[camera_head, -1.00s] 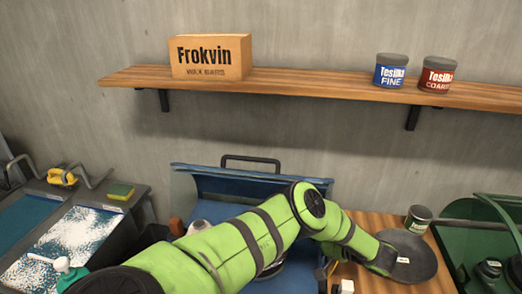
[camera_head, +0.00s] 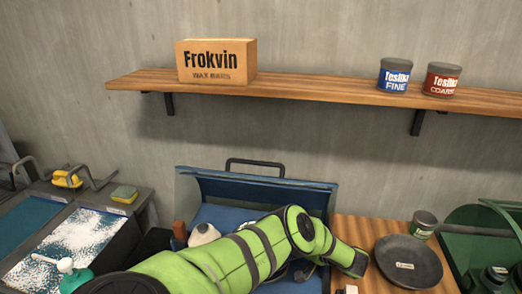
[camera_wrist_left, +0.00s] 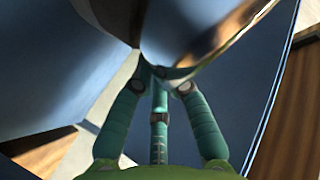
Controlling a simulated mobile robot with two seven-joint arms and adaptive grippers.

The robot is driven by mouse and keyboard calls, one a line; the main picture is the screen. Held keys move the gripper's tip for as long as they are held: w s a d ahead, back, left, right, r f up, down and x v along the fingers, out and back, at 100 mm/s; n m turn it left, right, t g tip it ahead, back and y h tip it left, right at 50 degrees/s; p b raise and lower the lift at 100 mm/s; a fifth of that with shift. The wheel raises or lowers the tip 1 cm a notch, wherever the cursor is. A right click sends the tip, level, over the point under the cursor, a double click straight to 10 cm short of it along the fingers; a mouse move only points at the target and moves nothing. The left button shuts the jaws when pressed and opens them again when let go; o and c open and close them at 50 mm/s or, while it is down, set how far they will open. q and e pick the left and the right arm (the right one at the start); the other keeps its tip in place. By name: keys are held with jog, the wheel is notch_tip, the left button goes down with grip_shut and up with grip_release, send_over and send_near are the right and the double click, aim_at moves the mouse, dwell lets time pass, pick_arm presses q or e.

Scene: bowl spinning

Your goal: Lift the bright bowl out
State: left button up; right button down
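The bright bowl (camera_wrist_left: 205,28) fills the upper part of the left wrist view as a shiny, mirror-like metal surface with a brown reflection. My left gripper (camera_wrist_left: 158,73) shows there with teal fingers angled inward, their tips close together at the lower edge of the bowl. It looks shut on that edge, though the contact is partly hidden. In the head view my green left arm crosses the front of an open blue-lined machine (camera_head: 258,185); the gripper and the bowl are hidden. My right gripper is not in view.
Right of the machine, a wooden top (camera_head: 355,230) holds a dark round dish (camera_head: 409,262) and a small can (camera_head: 423,224). A shelf (camera_head: 320,87) runs above.

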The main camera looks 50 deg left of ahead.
pick_arm(q)
grip_shut()
jog(key=shift+r, duration=0.15)
